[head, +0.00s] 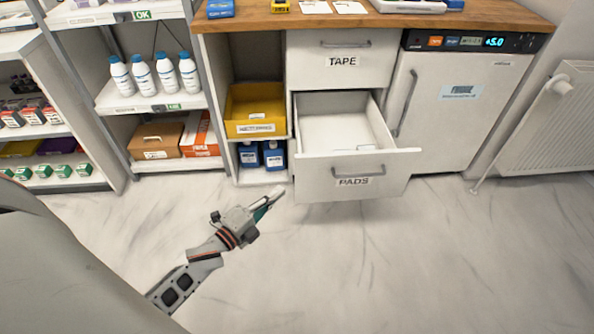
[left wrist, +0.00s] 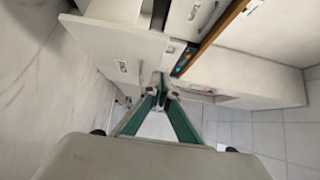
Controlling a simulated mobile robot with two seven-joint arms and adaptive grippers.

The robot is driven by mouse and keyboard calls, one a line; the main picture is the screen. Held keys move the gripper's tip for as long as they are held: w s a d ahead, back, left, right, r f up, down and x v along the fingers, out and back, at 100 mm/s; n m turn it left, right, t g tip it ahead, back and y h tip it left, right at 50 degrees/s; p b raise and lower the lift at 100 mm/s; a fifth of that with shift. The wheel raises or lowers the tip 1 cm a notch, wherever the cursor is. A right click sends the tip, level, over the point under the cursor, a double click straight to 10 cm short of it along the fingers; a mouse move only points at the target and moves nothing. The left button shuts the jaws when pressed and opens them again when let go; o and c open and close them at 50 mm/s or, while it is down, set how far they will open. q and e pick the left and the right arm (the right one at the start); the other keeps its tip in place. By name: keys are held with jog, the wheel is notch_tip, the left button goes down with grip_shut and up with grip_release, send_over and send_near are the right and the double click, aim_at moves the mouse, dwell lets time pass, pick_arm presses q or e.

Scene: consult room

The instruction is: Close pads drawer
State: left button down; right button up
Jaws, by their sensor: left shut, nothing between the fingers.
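The pads drawer (head: 352,178) is pulled well out below the closed tape drawer (head: 340,62). My left gripper (head: 276,193) is shut and empty, in front of the cabinet just left of the drawer front's left edge. In the head view a small gap shows between fingertips and drawer front. The left wrist view shows the green fingers together (left wrist: 163,88), with the white drawer front (left wrist: 105,42) up and to the left. Whether they touch cannot be told. My right gripper is not in view.
Left of the drawer are open shelves with a yellow bin (head: 255,112) and blue bottles (head: 273,155). A fridge (head: 455,110) stands to the right, with a radiator (head: 562,125) beyond. The wooden counter (head: 370,20) runs above. The floor in front is clear.

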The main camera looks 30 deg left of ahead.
pick_arm(q)
send_near(303, 160)
jog(key=w+d, duration=0.3)
jog(key=shift+w+a+f+b, duration=0.1)
jog(key=shift+w+a+b, duration=0.3)
jog(key=shift+w, duration=0.2)
jog(key=shift+w+a+f+b, duration=0.1)
jog(key=shift+w+a+b, duration=0.2)
jog(key=shift+w+a, duration=0.25)
jog(key=shift+w, duration=0.2)
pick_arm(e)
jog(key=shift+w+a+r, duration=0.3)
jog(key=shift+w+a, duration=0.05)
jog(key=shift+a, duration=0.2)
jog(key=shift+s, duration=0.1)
